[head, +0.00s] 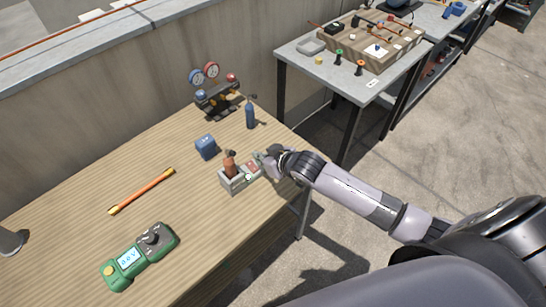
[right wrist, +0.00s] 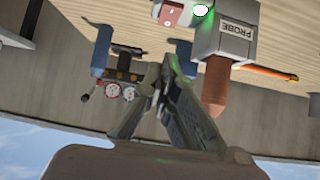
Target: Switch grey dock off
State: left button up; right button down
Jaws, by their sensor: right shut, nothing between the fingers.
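The grey dock (head: 235,184) stands on the wooden table with a brown-handled probe (head: 229,165) upright in it. A red switch (head: 252,167) is at its right end, close to my right gripper (head: 266,161). In the right wrist view the dock (right wrist: 228,45) carries a PROBE label, and a bright lamp (right wrist: 201,10) with a green glow shows beside the red switch (right wrist: 171,14). My right gripper (right wrist: 160,82) is shut and empty. I cannot tell whether it touches the switch. My left gripper is not in view.
A blue block (head: 206,147), a blue bottle (head: 250,116) and a gauge manifold (head: 216,95) stand behind the dock. An orange rod (head: 141,191) and a green meter (head: 139,257) lie to the left. A grey table (head: 350,85) stands at the back right.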

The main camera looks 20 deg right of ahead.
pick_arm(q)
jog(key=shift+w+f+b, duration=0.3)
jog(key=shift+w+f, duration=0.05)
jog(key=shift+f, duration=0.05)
pick_arm(e)
jog(key=v, duration=0.6)
jog(key=shift+d+r, duration=0.15)
jog(key=shift+r, duration=0.05)
jog(key=shift+s, duration=0.15)
